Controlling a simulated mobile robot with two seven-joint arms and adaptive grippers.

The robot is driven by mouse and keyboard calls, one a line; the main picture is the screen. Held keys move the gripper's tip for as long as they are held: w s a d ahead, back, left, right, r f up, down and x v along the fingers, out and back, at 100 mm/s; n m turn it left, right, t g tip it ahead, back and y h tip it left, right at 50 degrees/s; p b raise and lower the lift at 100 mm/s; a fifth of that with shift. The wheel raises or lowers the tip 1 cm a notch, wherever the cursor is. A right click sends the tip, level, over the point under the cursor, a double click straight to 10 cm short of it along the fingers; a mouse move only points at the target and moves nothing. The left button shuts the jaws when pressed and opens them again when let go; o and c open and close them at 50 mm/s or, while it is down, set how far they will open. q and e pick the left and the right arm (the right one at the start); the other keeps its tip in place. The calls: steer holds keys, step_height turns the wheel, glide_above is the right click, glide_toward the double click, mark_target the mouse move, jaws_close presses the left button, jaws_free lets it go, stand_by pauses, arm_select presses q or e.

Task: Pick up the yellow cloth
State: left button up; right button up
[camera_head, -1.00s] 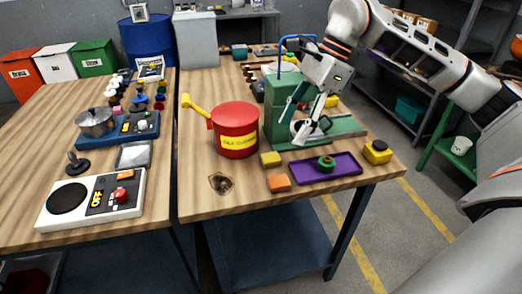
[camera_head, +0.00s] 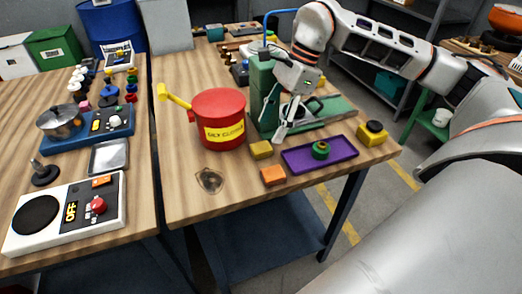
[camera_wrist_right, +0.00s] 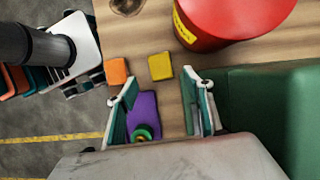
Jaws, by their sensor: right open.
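The yellow cloth (camera_head: 261,149) looks like a small folded block. It lies flat on the wooden table, right of the red can and just behind an orange block. In the right wrist view the yellow cloth (camera_wrist_right: 160,66) lies just beyond the fingertips, roughly centred between them. My right gripper (camera_head: 277,122) is open and empty, above and slightly behind the cloth, apart from it. Its two fingers also show spread in the right wrist view (camera_wrist_right: 160,80). My left gripper is not in view.
The red can (camera_head: 220,120) stands left of the cloth. The orange block (camera_head: 273,175) and a purple tray (camera_head: 338,146) holding a green ring (camera_head: 320,150) lie close by. A green machine (camera_head: 263,90) stands behind. The table's front left is mostly clear.

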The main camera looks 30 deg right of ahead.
mark_target(262, 147)
steer(key=x, duration=0.6)
steer(key=shift+a+f, duration=0.15)
steer(key=shift+f, duration=0.15)
steer(key=c, duration=1.1)
